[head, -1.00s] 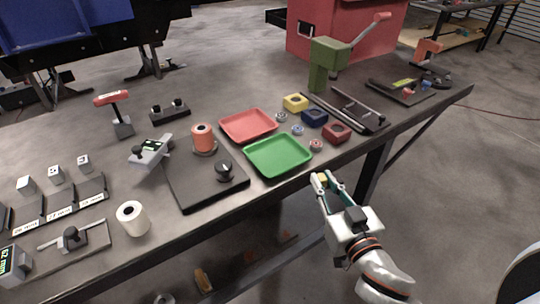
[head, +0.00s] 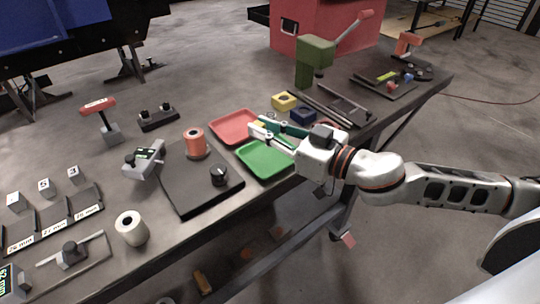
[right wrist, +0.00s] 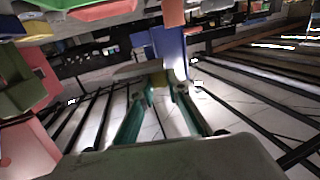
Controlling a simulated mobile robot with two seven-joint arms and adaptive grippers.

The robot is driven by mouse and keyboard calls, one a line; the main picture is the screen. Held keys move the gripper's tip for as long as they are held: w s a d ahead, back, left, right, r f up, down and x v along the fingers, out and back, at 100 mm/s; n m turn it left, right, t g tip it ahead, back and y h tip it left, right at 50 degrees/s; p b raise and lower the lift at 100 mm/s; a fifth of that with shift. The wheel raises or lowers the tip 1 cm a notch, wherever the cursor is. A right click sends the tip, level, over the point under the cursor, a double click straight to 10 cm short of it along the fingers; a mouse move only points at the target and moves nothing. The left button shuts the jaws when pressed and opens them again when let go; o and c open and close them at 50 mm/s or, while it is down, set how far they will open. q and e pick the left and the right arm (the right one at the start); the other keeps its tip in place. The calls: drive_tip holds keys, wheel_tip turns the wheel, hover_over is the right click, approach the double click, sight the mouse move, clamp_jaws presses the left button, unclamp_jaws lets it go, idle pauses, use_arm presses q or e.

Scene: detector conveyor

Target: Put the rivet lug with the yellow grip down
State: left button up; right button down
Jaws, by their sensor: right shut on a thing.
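My right gripper (head: 258,127) reaches in from the right in the head view and is over the boundary between the red tray (head: 228,130) and the green tray (head: 262,162). It is shut on the rivet lug, whose small yellow grip (head: 260,124) shows between the fingertips. In the right wrist view the fingers (right wrist: 159,90) close around a yellowish piece (right wrist: 158,80); the rest of the lug is hard to make out. Its height above the trays is hard to judge. My left gripper is not in view.
A yellow block (head: 284,101) and a blue block (head: 302,114) stand behind my right gripper. A dark plate (head: 200,195) with an orange spool (head: 194,142) lies left of the green tray. A green press (head: 315,60) stands at the back.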

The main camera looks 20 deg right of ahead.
sight(274, 164)
drive_tip(key=r+n+g+y, duration=0.1)
drive_tip(key=a+r+n+y, duration=0.1)
drive_tip(key=shift+w+a+r+g+p, duration=0.15)
drive_tip(key=shift+w+r+g+p, duration=0.15)
drive_tip(key=shift+w+r+g, duration=0.1)
drive_tip(key=shift+w+a+r+n+g+y+p, duration=0.1)
drive_tip(key=shift+w+r+n+g+y+p, duration=0.05)
drive_tip(key=shift+r+n+g+y, duration=0.25)
drive_tip(key=shift+w+a+r+n+g+y+p, duration=0.15)
drive_tip(key=shift+r+n+g+y, duration=0.15)
drive_tip(key=shift+g+y, duration=0.15)
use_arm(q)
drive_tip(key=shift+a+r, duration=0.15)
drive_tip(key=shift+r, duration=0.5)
use_arm(e)
drive_tip(key=shift+d+g, duration=0.1)
drive_tip(key=shift+g, duration=0.15)
drive_tip(key=shift+w+d+r+n+y, duration=0.1)
drive_tip(key=shift+r+n+y, duration=0.15)
drive_tip(key=shift+n+y, duration=0.15)
